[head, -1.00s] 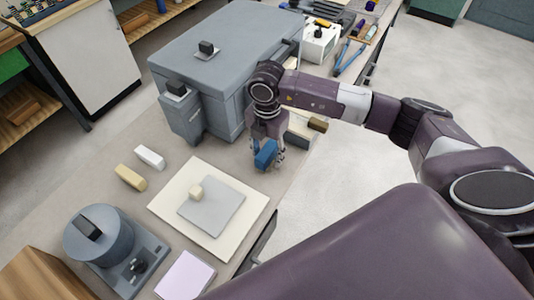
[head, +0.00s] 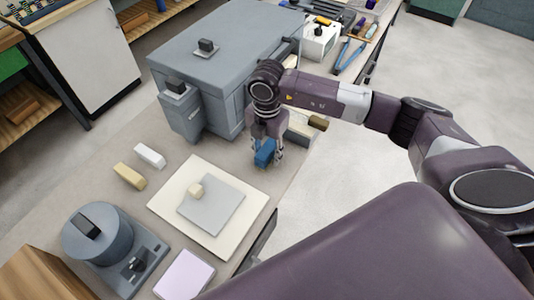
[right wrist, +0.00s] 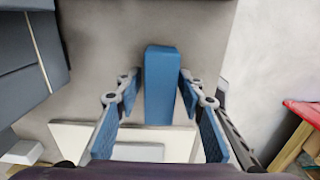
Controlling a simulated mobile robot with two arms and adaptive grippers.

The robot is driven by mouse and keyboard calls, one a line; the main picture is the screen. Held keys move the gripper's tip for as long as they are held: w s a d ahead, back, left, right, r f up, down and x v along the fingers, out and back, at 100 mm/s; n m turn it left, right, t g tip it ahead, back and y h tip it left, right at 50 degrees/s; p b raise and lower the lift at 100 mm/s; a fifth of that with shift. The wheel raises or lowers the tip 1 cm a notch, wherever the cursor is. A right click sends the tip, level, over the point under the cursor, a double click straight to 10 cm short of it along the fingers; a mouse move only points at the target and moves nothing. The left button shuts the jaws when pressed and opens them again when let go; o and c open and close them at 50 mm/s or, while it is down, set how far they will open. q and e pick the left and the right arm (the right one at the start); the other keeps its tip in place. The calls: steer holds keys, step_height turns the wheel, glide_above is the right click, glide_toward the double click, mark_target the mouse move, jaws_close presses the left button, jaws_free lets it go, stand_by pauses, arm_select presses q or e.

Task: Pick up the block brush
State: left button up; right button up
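A blue oblong block (head: 264,153), which I take to be the block brush, is on the grey table near its right edge, beyond the cream board. It also shows in the right wrist view as a long blue block (right wrist: 160,85). No bristles can be made out. My right gripper (head: 268,158) is over it, pointing down. In the right wrist view the blue-padded fingers (right wrist: 160,112) are spread on either side of the block, with a gap on each side. My left gripper is out of view.
A large grey case (head: 225,50) stands close behind my right gripper. A cream board (head: 165,205) with a grey plate (head: 215,212) lies in front. Tan (head: 129,176) and white (head: 150,156) blocks lie to the left. A brown-ended object (head: 317,122) lies right of the gripper.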

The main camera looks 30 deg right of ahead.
jaws_close()
steer(key=shift+r, duration=0.1)
steer(key=shift+r, duration=0.15)
step_height(320, 180, up, 14)
steer(key=b, duration=0.3)
step_height(320, 180, up, 5)
glide_above(267, 148)
steer(key=shift+s+r+p, duration=0.1)
steer(key=shift+r+p, duration=0.2)
steer(key=shift+r, duration=0.25)
steer(key=shift+c, duration=2.1)
jaws_free()
steer(key=c, duration=0.3)
